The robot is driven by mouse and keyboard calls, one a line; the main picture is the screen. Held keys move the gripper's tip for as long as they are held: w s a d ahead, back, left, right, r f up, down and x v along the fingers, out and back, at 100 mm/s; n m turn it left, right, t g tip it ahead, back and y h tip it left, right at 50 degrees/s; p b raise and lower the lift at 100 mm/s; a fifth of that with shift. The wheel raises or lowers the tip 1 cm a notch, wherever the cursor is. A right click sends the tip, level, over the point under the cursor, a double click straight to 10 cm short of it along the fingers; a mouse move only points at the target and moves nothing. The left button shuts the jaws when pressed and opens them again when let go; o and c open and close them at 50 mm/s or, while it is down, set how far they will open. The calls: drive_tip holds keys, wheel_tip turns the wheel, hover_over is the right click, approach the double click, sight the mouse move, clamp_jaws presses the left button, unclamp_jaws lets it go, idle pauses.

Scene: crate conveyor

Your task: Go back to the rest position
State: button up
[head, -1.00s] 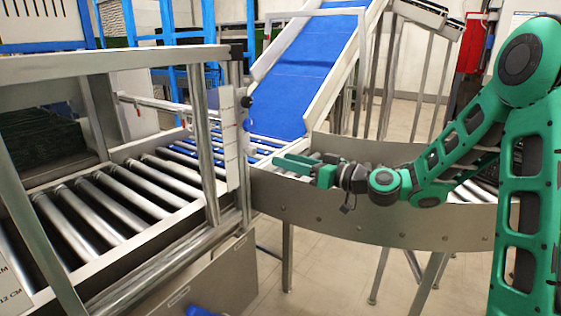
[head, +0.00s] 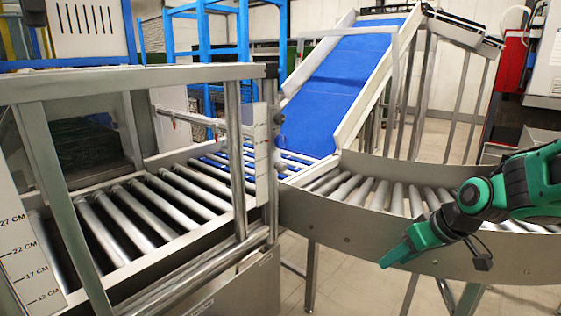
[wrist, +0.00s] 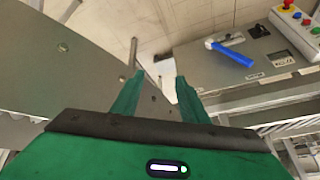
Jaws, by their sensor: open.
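My gripper (head: 393,258) is at the lower right of the head view, in front of the curved metal side wall of the roller conveyor (head: 330,226). Its green fingers point down and to the left. In the wrist view my gripper (wrist: 158,80) shows two green fingers spread apart with nothing between them. The floor and a conveyor leg show beyond the fingertips. My arm is folded at the right edge of the head view.
A straight roller conveyor (head: 150,205) with a metal frame stands at left. A blue inclined belt (head: 335,90) rises behind. In the wrist view, a panel holds a blue-handled item (wrist: 232,54) and a control box with a red button (wrist: 288,4).

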drive_tip(key=s+d+m+g+h, duration=0.1)
drive_tip(key=s+d+m, duration=0.2)
drive_tip(key=s, duration=0.5)
drive_tip(key=s+d+r+m+g+h, duration=0.1)
drive_tip(key=s+d+m+g, duration=0.1)
drive_tip(key=s+d, duration=0.3)
drive_tip(key=s+d+m+g+h, duration=0.1)
drive_tip(key=s+d+m, duration=0.3)
drive_tip(key=s, duration=0.7)
drive_tip(key=shift+s+d+r+m+g, duration=0.2)
drive_tip(key=shift+s+d+m+g, duration=0.15)
drive_tip(key=shift+m+g, duration=0.3)
drive_tip(key=shift+w+f, duration=0.25)
drive_tip(key=shift+w, duration=0.35)
drive_tip(key=shift+o, duration=0.4)
